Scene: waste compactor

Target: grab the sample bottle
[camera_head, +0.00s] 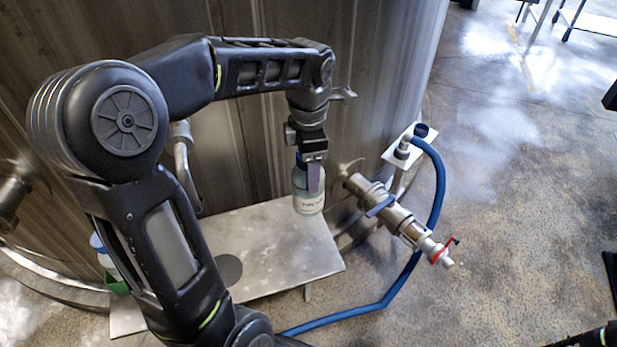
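The sample bottle (307,205) is pale and translucent with a white label. It is upright at the back right of the metal table (270,255), next to the tank. My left gripper (312,180) is at the bottle's upper part, pointing down from the arm. One finger lies in front of the bottle; the other finger is hidden. I cannot tell whether the fingers press on the bottle, or whether its base rests on the table. My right gripper is not in view.
A large metal tank (385,80) stands behind the table. A valve pipe with a red handle (450,243) juts out right of the bottle. A blue hose (437,190) curves down to the floor. A green container (117,284) is partly hidden at left. The table's middle is clear.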

